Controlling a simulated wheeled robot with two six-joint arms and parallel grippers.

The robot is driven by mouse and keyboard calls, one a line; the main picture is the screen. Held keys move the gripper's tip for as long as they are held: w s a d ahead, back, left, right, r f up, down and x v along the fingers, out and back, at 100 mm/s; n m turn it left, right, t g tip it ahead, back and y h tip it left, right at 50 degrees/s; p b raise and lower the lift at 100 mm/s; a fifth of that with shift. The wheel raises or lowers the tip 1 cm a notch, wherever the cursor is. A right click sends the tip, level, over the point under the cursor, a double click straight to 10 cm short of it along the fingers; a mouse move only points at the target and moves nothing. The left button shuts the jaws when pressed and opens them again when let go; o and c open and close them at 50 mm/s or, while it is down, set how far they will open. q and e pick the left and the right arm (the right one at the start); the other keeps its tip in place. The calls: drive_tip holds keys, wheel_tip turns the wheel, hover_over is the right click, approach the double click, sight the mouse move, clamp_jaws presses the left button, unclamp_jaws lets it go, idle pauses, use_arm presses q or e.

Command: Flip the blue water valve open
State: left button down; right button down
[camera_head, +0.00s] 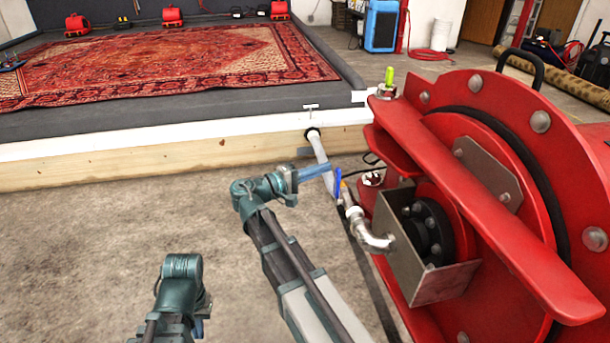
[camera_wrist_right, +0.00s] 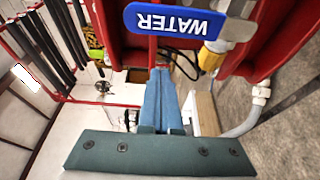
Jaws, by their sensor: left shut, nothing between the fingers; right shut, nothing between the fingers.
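The blue water valve handle (camera_head: 338,184) sits on the pipe beside the red machine in the head view. In the right wrist view the handle (camera_wrist_right: 172,20), marked WATER upside down, lies across the top, with its metal valve body (camera_wrist_right: 237,30) at its right end. My right gripper (camera_head: 328,169) is shut and empty, its tips close to the handle on its left side in the head view. In the wrist view its blue fingers (camera_wrist_right: 160,74) end just below the handle; contact cannot be told. My left gripper (camera_head: 201,326) is shut and empty, low over the floor, largely hidden.
The red machine (camera_head: 450,170) fills the right side. A silver elbow fitting (camera_head: 372,236) joins the pipe to it. A white pipe (camera_head: 319,150) runs to the wood-sided pit edge (camera_head: 200,160). Concrete floor at left is clear.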

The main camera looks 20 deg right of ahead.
sight(337, 188)
drive_tip(key=shift+s, duration=1.9)
